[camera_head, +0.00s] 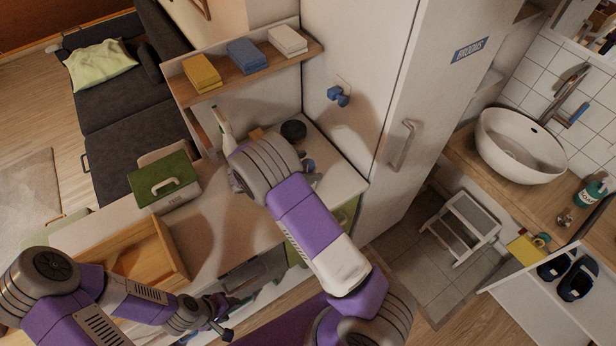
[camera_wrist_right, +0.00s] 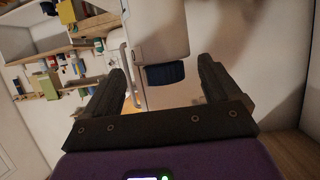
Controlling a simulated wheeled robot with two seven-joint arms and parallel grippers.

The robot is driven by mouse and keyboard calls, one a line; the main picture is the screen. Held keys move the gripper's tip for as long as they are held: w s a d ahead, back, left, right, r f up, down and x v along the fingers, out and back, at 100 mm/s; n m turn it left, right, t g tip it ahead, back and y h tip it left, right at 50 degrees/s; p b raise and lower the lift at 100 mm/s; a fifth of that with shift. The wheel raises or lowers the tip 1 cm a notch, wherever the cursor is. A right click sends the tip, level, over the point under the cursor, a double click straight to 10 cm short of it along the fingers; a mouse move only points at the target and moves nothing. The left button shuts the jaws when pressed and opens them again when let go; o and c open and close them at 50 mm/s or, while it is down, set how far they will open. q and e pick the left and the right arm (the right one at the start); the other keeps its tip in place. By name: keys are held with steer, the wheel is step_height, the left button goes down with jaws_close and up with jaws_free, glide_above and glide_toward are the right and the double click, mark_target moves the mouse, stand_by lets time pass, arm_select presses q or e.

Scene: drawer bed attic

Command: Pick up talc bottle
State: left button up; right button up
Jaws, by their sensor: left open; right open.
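My left gripper (camera_head: 222,318) is open and empty, low in front of the counter.
A green-lidded box (camera_head: 163,183) and an open wooden drawer (camera_head: 145,255) are at the left of the counter. A dark round item (camera_head: 293,130) stands at the back. A shelf (camera_head: 245,70) with folded cloths overhangs it. The white wardrobe (camera_head: 345,40) bounds the right side.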

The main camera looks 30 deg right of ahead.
mark_target(313, 164)
steer(key=x, duration=0.3)
steer(key=shift+w+d+f, duration=0.1)
steer(key=shift+w+f, duration=0.15)
steer(key=shift+c, duration=0.2)
steer(key=c, duration=1.5)
